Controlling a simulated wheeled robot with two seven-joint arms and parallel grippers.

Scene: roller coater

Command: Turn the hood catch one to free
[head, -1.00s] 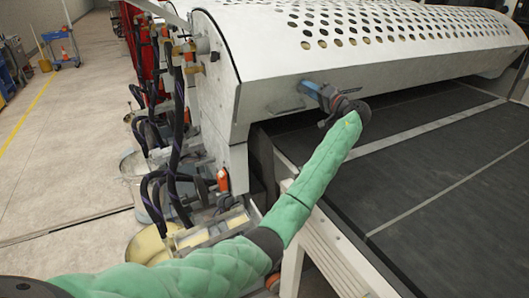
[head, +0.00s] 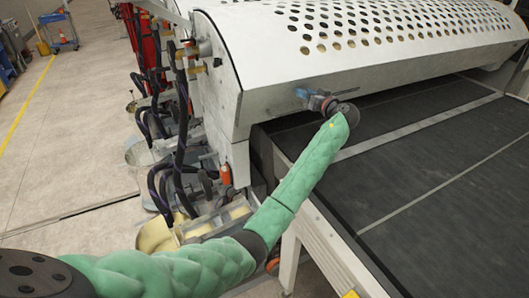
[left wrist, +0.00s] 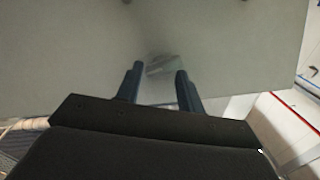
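The hood (head: 265,80) is a white, rounded cover with rows of holes along its top. A thin grey bar, which looks like the hood catch (head: 346,91), stands out on its front face, just right of my left gripper's fingers. My left gripper (head: 303,95) is at the hood's front face, its dark blue fingers against or close to it. In the left wrist view the gripper (left wrist: 159,69) has its fingers apart, with a blurred grey patch between and beyond the tips. I cannot tell whether they touch the catch. My right gripper is out of view.
A dark conveyor belt (head: 420,150) with light strips runs below the hood. Black hoses (head: 182,130) and pans stand left of the machine. Open floor (head: 70,130) lies further left, with a blue trolley (head: 58,30) at the back.

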